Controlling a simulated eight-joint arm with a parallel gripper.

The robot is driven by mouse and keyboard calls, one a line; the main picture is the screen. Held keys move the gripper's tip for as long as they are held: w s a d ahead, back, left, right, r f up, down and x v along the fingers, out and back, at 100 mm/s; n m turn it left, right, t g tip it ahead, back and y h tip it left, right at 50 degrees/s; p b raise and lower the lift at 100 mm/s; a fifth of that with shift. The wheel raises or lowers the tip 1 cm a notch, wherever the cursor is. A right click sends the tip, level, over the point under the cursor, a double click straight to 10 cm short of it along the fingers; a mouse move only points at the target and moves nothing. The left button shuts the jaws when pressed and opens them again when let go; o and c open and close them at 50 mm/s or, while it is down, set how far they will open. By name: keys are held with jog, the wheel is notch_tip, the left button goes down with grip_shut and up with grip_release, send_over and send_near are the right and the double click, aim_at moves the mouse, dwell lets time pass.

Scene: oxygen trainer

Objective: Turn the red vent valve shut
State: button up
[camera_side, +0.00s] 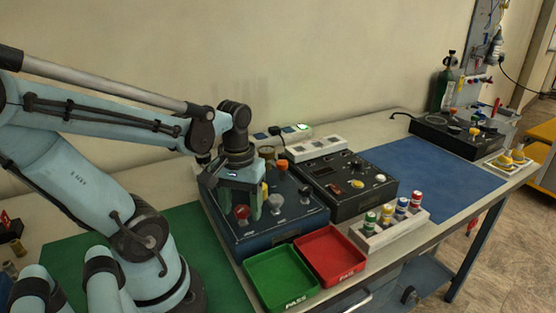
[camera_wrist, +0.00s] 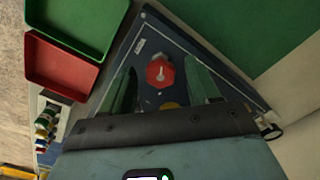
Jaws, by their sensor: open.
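The red vent valve (camera_side: 241,212) is a red knob on the sloped top of a dark blue panel box (camera_side: 262,238). In the wrist view the knob (camera_wrist: 160,73) looks faceted, with a pale pointer mark on its face. My gripper (camera_side: 241,206) points down over the panel with its two green fingers apart. In the wrist view the fingers stand on either side of the knob, with a visible gap on each side. I cannot tell how far down the fingertips reach along the knob. A yellow part (camera_wrist: 169,105) is half hidden behind the gripper body.
Grey knobs (camera_side: 277,201) and other controls sit close by on the same panel. Green (camera_side: 283,278) and red (camera_side: 331,254) trays stand in front. A black control box (camera_side: 350,185) and a rack of coloured cylinders (camera_side: 388,225) are to the right. The blue mat (camera_side: 430,172) has free room.

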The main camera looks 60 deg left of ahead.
jog(key=shift+c, duration=0.3)
jog(key=c, duration=1)
jog(key=shift+m, duration=0.3)
jog(key=m, duration=1.1)
jog(key=shift+a+m, duration=0.15)
jog(key=shift+m, duration=0.15)
jog(key=m, duration=1.1)
jog(key=shift+a+m, duration=0.1)
jog(key=shift+m, duration=0.2)
